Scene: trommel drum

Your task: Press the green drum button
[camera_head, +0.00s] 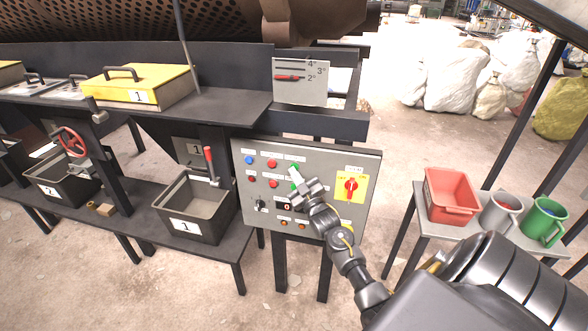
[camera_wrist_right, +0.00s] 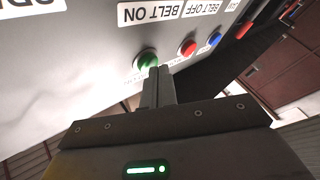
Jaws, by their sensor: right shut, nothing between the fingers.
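The grey control panel (camera_head: 330,162) carries a top row with a blue, a red and a green button. That green button (camera_head: 294,167) shows just above my right fingertips. In the wrist view, which is upside down, the green button (camera_wrist_right: 147,59) sits right by the tips of my right gripper (camera_wrist_right: 158,72). The gripper is shut and empty; in the head view it (camera_head: 296,177) points at the panel. I cannot tell whether the tips touch the button. A label beside it is mostly hidden by the fingers. BELT ON and BELT OFF labels (camera_wrist_right: 150,14) show nearby. My left gripper is not in view.
A red rotary switch (camera_head: 351,186) on a yellow plate sits right of my gripper. Black bins (camera_head: 168,224) stand left. A small table (camera_head: 421,228) at right holds a red bin (camera_head: 451,194) and two mugs. The drum (camera_head: 210,18) is behind.

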